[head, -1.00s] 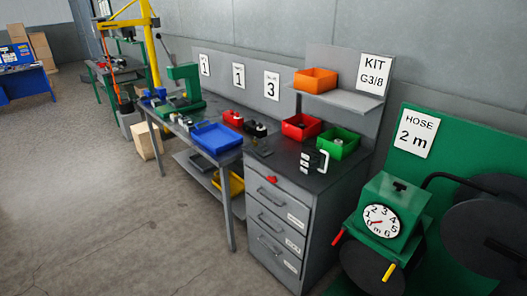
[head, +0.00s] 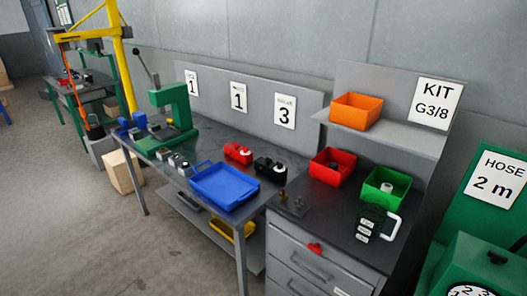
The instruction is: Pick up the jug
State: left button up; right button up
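The jug (head: 372,223) appears to be the dark vessel with a white handle and several small white labels. It stands upright on the dark top of the grey drawer cabinet (head: 322,262), near its right side, in front of the green bin. Neither of my grippers is in view, so nothing of mine is seen touching the jug.
A green bin (head: 373,193) and a red bin (head: 322,174) stand behind the jug. An orange bin (head: 357,111) sits on the shelf above. A blue tray (head: 225,187) lies on the bench to the left. Open floor (head: 150,255) lies in front of the bench.

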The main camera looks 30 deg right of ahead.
aim_at(377, 223)
jog(key=z, duration=0.5)
jog(key=i, duration=1.25)
jog(key=z, duration=0.85)
